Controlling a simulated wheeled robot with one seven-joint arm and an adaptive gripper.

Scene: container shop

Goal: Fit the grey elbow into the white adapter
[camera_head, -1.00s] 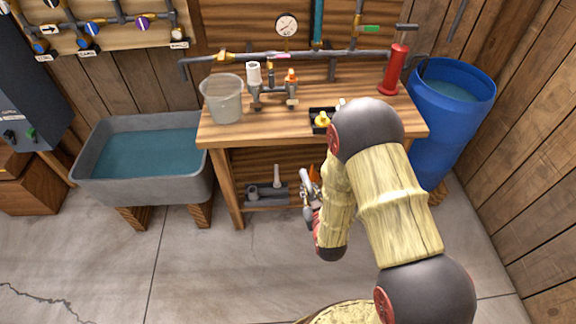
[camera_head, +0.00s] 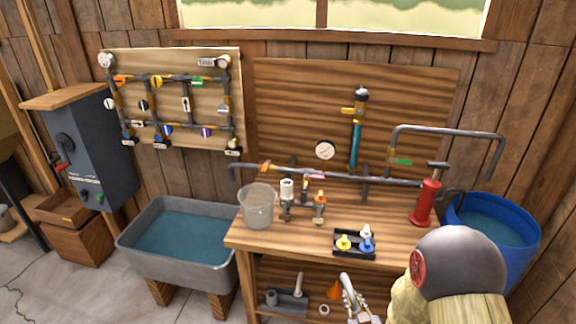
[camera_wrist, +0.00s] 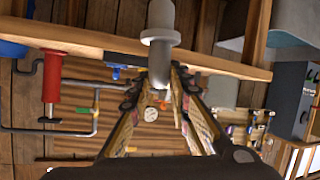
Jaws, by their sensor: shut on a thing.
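My gripper (camera_head: 356,304) is low in the head view, in front of the workbench, partly cut off by the frame. It is shut on the grey elbow (camera_head: 347,284), whose curved end rises above the fingers. In the wrist view, the gripper (camera_wrist: 162,90) holds the grey elbow (camera_wrist: 160,48) between its fingertips; a wider collar shows on it, and its far end is at the top edge. A white fitting (camera_head: 287,187), apparently the white adapter, stands upright on grey pipework on the benchtop, right of the clear bucket. The elbow is apart from it.
A black tray (camera_head: 354,254) with yellow and blue-white pieces lies on the bench (camera_head: 400,232). A clear bucket (camera_head: 257,207), red pump (camera_head: 426,204) and blue barrel (camera_head: 515,247) stand nearby. A horizontal pipe (camera_head: 340,179) runs behind. The shelf below holds grey fittings (camera_head: 285,302).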

